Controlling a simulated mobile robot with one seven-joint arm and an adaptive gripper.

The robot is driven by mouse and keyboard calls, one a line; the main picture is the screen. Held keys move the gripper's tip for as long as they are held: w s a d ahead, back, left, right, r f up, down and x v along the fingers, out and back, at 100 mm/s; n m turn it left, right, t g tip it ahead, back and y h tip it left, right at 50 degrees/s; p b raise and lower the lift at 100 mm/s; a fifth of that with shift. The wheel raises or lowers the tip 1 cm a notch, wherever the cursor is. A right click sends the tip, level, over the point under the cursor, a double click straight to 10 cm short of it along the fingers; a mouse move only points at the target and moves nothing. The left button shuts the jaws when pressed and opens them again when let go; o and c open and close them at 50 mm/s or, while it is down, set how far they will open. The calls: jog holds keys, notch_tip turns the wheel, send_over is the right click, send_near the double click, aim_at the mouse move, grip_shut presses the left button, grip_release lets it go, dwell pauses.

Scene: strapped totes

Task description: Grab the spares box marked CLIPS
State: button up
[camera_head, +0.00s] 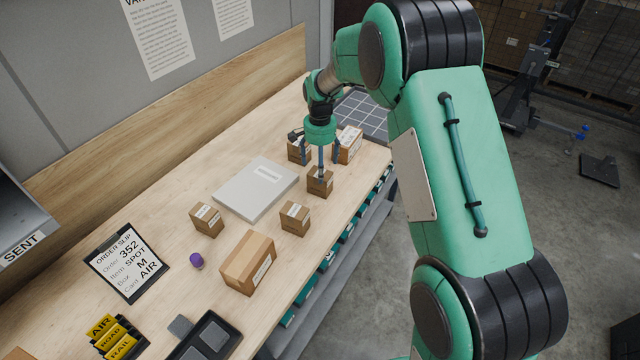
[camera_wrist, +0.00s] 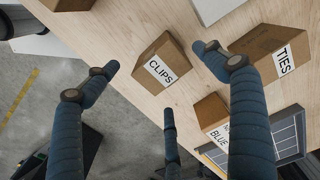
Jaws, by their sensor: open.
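The CLIPS box (camera_wrist: 160,62) is a small brown carton with a white label, standing on the wooden bench near its edge. In the head view it appears to be the small carton (camera_head: 320,183) beneath my gripper (camera_head: 318,158), its label too small to read there. In the wrist view my gripper (camera_wrist: 160,78) is open, with its dark blue fingers spread and the CLIPS box between and beyond the tips. No finger clearly touches the box, and the remaining gap is hard to judge.
Close by, a TIES carton (camera_wrist: 270,48) stands right of the CLIPS box in the wrist view, and a carton whose label includes BLUE (camera_wrist: 210,112) is below. A flat grey box (camera_head: 255,188) and several cartons lie along the bench. Open floor (camera_head: 575,225) is to the right.

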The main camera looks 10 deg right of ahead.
jog(key=shift+f+b, duration=0.3)
jog(key=shift+f, duration=2.2)
jog(key=shift+f, duration=0.1)
jog(key=shift+w+f+b, duration=0.1)
jog(key=shift+f+b, duration=0.5)
jog(key=shift+f, duration=1.9)
jog(key=c, duration=1.6)
jog(key=shift+c, duration=0.2)
jog(key=shift+r, duration=0.15)
